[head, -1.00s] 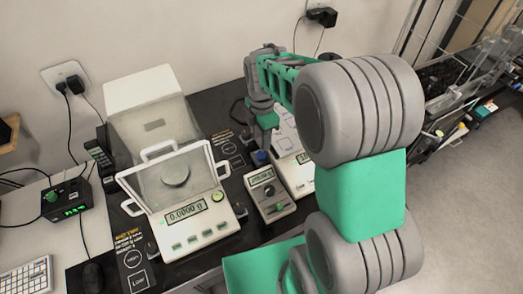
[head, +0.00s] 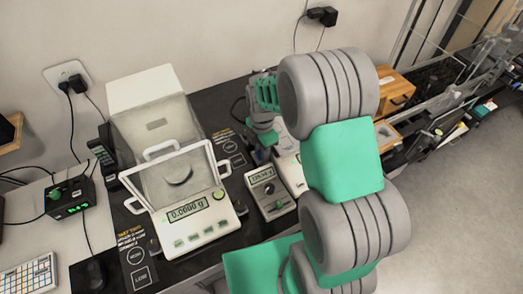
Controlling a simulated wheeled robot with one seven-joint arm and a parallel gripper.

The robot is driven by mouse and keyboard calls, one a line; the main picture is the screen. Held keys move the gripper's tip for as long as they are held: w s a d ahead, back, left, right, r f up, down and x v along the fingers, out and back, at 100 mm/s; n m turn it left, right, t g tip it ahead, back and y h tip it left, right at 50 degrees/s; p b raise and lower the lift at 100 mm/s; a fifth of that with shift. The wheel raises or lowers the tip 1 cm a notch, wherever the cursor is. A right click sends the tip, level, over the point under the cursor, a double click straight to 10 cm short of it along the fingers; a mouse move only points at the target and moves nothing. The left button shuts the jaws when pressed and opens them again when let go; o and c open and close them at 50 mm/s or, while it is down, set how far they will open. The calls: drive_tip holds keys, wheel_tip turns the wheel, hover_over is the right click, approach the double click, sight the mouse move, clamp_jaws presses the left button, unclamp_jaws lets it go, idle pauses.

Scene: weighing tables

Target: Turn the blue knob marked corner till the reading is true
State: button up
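A small blue knob (head: 261,157) shows at the back, at the left rear of a white balance (head: 291,172) that is mostly hidden behind my arm. My gripper (head: 266,142) is above or right beside the knob. Its fingertips are too small and too covered to tell whether they touch the knob or are open. The marking on the knob is not legible. A grey meter (head: 268,190) in front has a lit display with small, unclear digits. The larger white balance (head: 190,225) at left has a display reading about 0.0000 g.
The large balance has an open clear shield, with a white box (head: 150,95) behind it. A black box with green digits (head: 68,198), a mouse (head: 94,272) and a keyboard (head: 28,278) are at left. A wooden box (head: 394,92) stands at right.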

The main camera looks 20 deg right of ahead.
clamp_jaws()
drive_tip(key=shift+f+m+b, duration=0.1)
drive_tip(key=shift+m+b, duration=0.3)
drive_tip(key=shift+m, duration=1.2)
drive_tip(key=shift+o, duration=1.5)
unclamp_jaws()
wheel_tip(320, 180, up, 8)
drive_tip(key=shift+r+b, duration=0.1)
drive_tip(key=shift+b, duration=0.6)
